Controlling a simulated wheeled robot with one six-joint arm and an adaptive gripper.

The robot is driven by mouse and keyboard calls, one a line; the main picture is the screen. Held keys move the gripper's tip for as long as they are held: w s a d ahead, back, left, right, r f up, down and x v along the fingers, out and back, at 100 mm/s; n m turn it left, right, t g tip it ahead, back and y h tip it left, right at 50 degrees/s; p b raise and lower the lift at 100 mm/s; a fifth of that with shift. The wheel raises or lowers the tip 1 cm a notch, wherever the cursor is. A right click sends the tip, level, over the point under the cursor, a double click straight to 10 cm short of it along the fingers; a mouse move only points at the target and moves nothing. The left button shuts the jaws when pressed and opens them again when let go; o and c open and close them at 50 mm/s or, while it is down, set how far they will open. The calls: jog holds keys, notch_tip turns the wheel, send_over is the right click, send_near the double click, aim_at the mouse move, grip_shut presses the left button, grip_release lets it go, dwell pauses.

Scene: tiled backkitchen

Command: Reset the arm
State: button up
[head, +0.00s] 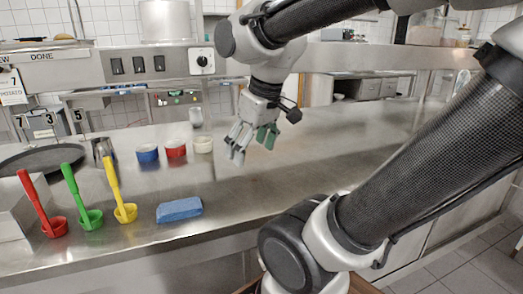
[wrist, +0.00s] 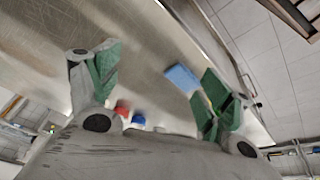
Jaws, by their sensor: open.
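My gripper (head: 250,150) hangs above the steel counter (head: 290,185) in the head view, to the right of the round containers, and holds nothing. In the wrist view its two fingers with green pads stand wide apart, and the gap between them (wrist: 150,85) is empty. My arm reaches in from the right of the head view with its links bent over the counter.
On the counter are a blue sponge (head: 179,209), red (head: 56,226), green (head: 91,218) and yellow (head: 125,212) ladles, and blue (head: 147,154), red (head: 175,149) and white (head: 203,145) containers. A dark pan (head: 40,160) lies left. The counter's right part is clear.

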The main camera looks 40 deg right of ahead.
jog(key=s+m, duration=0.1)
jog(key=s+d+m, duration=0.1)
jog(key=shift+s+d+f, duration=0.1)
jog(key=shift+s, duration=0.3)
jog(key=shift+o, duration=0.4)
dwell(0.7)
